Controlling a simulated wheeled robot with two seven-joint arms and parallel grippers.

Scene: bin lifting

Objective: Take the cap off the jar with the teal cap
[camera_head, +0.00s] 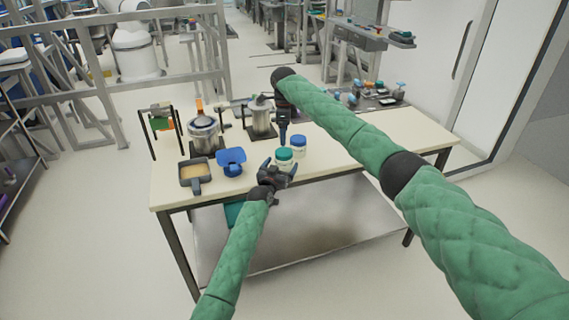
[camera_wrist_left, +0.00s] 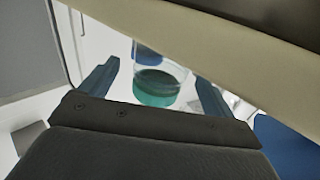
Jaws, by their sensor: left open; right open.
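The jar with the teal cap (camera_head: 285,155) stands upright near the table's front edge. The left wrist view shows its teal cap (camera_wrist_left: 156,92) between my fingers. My left gripper (camera_head: 284,170) is open at the jar's front side, and its fingers (camera_wrist_left: 156,90) show on either side of the jar with gaps. I cannot tell how deep the jar sits between them. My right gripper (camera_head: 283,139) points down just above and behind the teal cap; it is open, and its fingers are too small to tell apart.
A blue-capped jar (camera_head: 299,145) stands close on the right of the teal one. A blue scoop-like container (camera_head: 231,160) and a grey pan (camera_head: 195,174) lie to the left. Metal vessels (camera_head: 204,133) stand behind. The table's right front (camera_head: 350,155) is clear.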

